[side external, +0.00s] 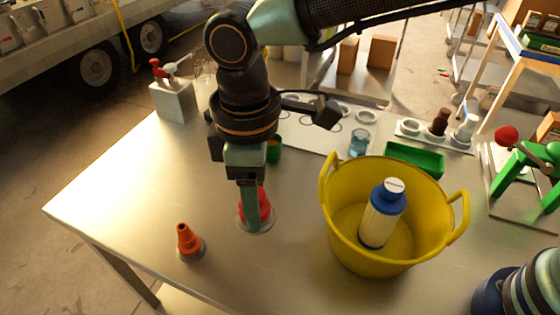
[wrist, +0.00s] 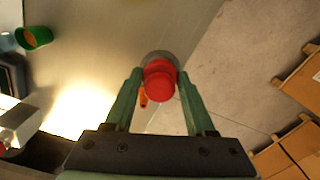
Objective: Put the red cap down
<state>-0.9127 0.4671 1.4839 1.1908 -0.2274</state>
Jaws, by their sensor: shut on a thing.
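The red cap (side external: 265,206) is between the fingers of my gripper (side external: 250,222) in the side view, partly hidden behind the near finger. A grey round disc (side external: 262,230) shows directly under it on the table. I cannot tell whether the cap touches the disc. In the wrist view the red cap (wrist: 160,84) sits between the two green fingertips of my gripper (wrist: 159,76), and the grey disc (wrist: 152,55) shows past it. My gripper is shut on the cap and points down.
An orange cone-shaped cap (side external: 187,242) stands on a grey disc at the near left. A yellow tub (side external: 345,247) holding a white-and-blue bottle (side external: 381,218) stands to the right. A green cup (side external: 274,150) and a green tray (side external: 414,160) are behind. The table's left part is clear.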

